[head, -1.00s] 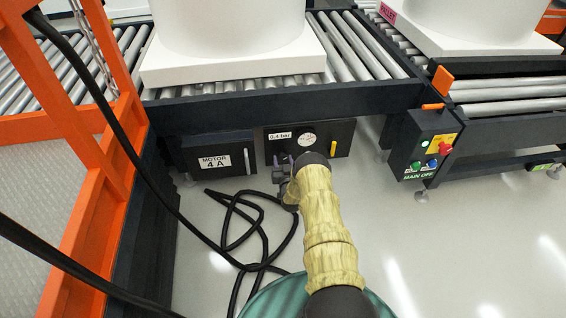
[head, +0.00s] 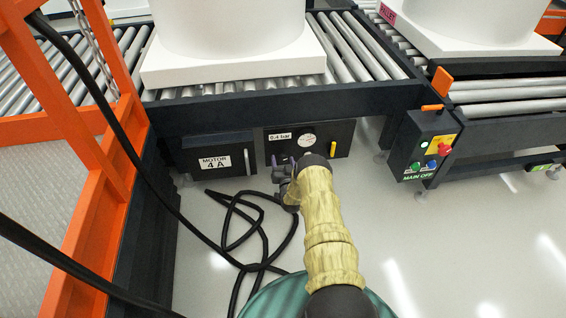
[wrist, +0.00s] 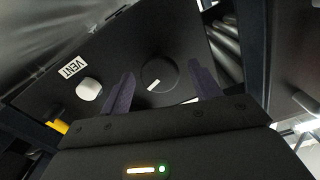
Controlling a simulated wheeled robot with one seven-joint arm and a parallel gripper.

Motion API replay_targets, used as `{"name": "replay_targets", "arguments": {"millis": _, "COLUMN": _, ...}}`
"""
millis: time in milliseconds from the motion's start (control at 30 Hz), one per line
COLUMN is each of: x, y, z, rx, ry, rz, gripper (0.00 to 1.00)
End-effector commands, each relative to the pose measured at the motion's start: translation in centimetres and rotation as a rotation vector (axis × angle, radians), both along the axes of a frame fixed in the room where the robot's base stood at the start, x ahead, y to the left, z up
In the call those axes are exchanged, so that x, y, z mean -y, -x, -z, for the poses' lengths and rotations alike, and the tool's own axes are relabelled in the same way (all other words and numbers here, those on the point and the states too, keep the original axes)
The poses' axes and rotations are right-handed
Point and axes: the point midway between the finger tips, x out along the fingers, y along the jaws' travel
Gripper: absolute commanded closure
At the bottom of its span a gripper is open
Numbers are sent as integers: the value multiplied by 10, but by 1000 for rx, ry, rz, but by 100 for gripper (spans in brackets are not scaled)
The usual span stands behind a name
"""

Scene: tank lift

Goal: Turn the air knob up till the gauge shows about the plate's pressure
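The air knob (wrist: 158,75) is a round black dial with a white mark pointing to its lower left in the wrist view. My gripper (wrist: 160,86) is open, with one purple finger on each side of the knob and a gap showing on both sides. In the head view my gripper (head: 281,160) is at the dark panel, and my wrist hides the knob. The round white gauge (head: 307,140) is above it; its needle is too small to read. The plate (head: 280,136) left of the gauge reads 0.4 bar.
A white VENT button (wrist: 88,90) is left of the fingers. A yellow handle (head: 333,149) is right of the gauge. The MOTOR 4 A box (head: 214,161) stands left. Black hoses (head: 240,225) lie on the floor. A MAIN OFF control box (head: 425,148) is right.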

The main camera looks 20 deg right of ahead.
Motion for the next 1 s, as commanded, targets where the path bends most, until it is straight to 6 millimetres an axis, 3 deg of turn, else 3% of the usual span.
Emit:
{"name": "replay_targets", "arguments": {"millis": 300, "x": 0, "y": 1, "z": 0, "rx": 0, "ry": 1, "rz": 0, "gripper": 37}}
{"name": "replay_targets", "arguments": {"millis": 467, "x": -4, "y": 13, "z": -2, "rx": -3, "ry": -1, "rz": 0, "gripper": 37}}
{"name": "replay_targets", "arguments": {"millis": 1000, "x": -31, "y": 112, "z": -3, "rx": -5, "ry": -2, "rz": 2, "gripper": 37}}
